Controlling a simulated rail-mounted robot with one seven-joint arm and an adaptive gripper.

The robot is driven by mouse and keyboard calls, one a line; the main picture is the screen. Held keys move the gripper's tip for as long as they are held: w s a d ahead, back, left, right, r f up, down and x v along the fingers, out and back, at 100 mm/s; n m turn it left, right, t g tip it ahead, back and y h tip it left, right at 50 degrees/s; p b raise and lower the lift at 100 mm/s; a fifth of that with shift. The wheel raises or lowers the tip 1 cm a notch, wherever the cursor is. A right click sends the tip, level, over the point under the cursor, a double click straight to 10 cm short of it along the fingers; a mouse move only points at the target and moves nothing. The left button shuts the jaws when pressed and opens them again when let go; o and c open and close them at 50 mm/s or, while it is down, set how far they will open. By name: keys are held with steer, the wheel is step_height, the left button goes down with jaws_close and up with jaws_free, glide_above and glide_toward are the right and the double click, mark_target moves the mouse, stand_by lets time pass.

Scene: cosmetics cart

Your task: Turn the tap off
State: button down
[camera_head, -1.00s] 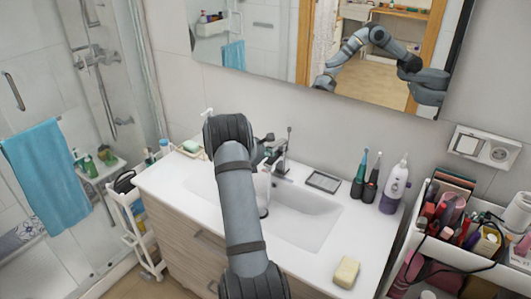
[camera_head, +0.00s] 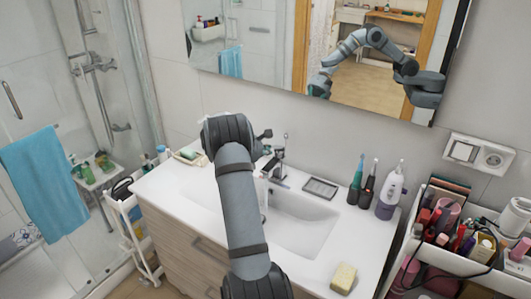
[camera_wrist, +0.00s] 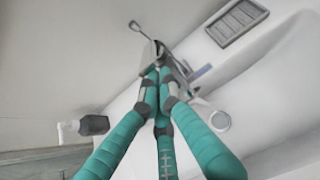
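The tap (camera_head: 277,167) stands at the back of the white sink, to the right of my wrist, with its thin lever raised above it. In the wrist view the tap (camera_wrist: 180,66) and its lever (camera_wrist: 141,29) lie just beyond my fingertips. My gripper (camera_wrist: 160,74) has teal fingers that converge, with the tips together and nothing visible between them. The tips overlap the tap in the picture; I cannot tell whether they touch it. In the head view my arm hides most of the gripper. I cannot clearly tell whether water is running.
A soap dish (camera_head: 190,156) stands left of my wrist and a dark tray (camera_head: 320,188) right of the tap. Electric toothbrushes (camera_head: 362,185) and a white-purple bottle (camera_head: 391,190) stand further right. A sponge (camera_head: 343,278) lies at the front. The mirror (camera_head: 330,55) hangs behind.

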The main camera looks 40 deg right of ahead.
steer(key=s+a+r+p, duration=0.2)
steer(key=a+r+p, duration=0.1)
steer(key=a+r, duration=0.4)
steer(key=b+x, duration=0.2)
steer(key=x, duration=0.5)
steer(key=shift+s, duration=0.4)
steer(key=shift+f, duration=0.1)
steer(key=shift+f, duration=0.1)
